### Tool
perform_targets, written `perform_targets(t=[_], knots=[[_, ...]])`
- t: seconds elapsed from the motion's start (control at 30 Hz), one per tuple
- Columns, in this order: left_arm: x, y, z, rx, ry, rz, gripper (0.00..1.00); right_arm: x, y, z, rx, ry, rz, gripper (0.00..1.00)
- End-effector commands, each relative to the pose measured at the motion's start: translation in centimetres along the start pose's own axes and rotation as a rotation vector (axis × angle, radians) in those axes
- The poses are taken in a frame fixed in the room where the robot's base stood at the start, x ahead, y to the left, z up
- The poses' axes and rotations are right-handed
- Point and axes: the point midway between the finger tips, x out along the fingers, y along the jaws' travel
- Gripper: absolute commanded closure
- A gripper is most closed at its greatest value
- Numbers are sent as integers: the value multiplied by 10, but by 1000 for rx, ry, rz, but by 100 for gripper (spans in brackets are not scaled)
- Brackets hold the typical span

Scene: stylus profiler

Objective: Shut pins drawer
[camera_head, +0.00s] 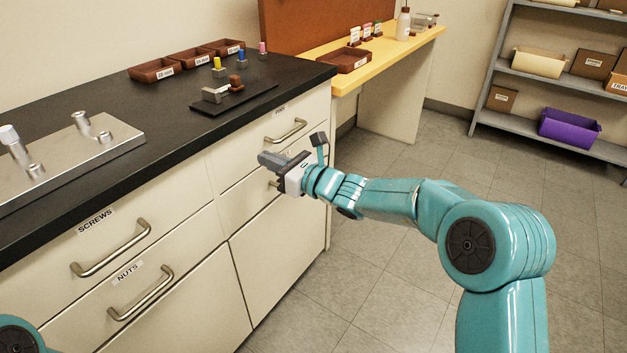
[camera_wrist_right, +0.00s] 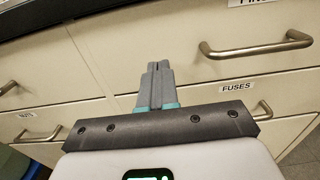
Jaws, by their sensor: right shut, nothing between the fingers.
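The pins drawer (camera_head: 256,142) is the upper right drawer of the cream cabinet, with a metal bar handle (camera_head: 287,132). Its front looks about flush with the cabinet, with no clear gap showing. In the right wrist view its handle (camera_wrist_right: 255,49) is at the upper right, under a cut-off label. My right gripper (camera_head: 267,161) is shut and empty, just in front of the drawer fronts, lower and left of the pins handle. Its closed fingers (camera_wrist_right: 156,72) point at the cabinet; contact cannot be told. My left gripper is out of view.
The fuses drawer (camera_wrist_right: 205,97) is below, its handle (camera_head: 272,184) partly hidden by my gripper. The screws drawer (camera_head: 150,222) and nuts drawer (camera_head: 185,268) are at left. The black countertop (camera_head: 130,100) holds trays and fixtures. The floor (camera_head: 375,260) at right is clear.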

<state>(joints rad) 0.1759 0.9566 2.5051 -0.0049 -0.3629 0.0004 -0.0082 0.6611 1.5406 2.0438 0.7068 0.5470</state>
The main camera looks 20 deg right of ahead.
Motion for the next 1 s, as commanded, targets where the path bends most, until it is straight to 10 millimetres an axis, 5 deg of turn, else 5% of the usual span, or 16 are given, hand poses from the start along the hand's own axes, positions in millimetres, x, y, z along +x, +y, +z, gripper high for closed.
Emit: perform_targets(t=[0.4,0.73,0.87,1.0], knots=[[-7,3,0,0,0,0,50,-75,-4,-1,2,5,-3,100],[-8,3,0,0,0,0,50,-96,-1,-7,-3,17,5,100],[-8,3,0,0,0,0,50,-98,18,-51,-50,143,69,100],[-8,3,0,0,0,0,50,-119,64,-146,-192,414,245,100]])
